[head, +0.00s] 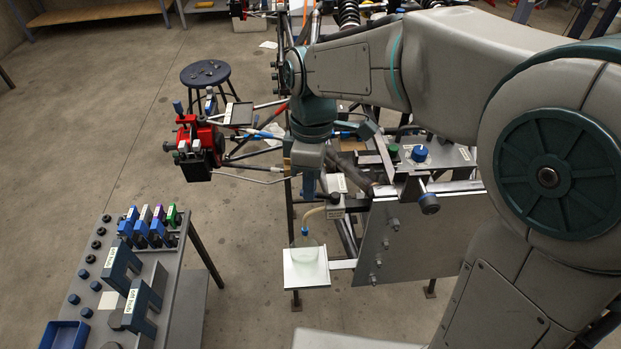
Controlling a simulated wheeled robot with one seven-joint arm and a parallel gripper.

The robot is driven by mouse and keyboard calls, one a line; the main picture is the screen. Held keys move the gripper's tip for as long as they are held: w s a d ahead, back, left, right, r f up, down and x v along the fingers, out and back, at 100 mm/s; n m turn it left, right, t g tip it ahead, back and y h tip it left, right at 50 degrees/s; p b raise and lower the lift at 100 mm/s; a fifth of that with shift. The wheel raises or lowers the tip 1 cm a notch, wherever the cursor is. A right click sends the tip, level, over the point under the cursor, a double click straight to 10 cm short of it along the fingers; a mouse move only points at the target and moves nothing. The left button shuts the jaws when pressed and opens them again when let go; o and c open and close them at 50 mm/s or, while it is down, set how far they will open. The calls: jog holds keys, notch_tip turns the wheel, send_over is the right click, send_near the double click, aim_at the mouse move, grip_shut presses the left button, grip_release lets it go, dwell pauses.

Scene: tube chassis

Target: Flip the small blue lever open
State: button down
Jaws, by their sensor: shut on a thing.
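My arm reaches in from the right and its end points down. My gripper (309,190) is small in the head view, beside a pipe fitting (335,208) on the frame's left side. Its fingers are shut at the fitting. The small blue lever is not clearly seen; the fingers and wrist cover that spot. A tan curved spout (315,213) with a blue tip (306,230) comes from the fitting.
The tube chassis has a grey panel (405,245) and a blue knob (420,153) to the right of my gripper. A red and black device (196,150) sticks out at left. A bench (180,262) with coloured blocks stands lower left. A round stool (206,72) is behind. The floor between is clear.

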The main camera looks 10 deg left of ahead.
jog(key=c, duration=1.5)
grip_release()
jog(key=r, duration=0.4)
jog(key=w+r, duration=0.1)
jog(key=r, duration=0.4)
jog(key=w+r, duration=0.1)
jog(key=r, duration=0.3)
jog(key=shift+r, duration=0.35)
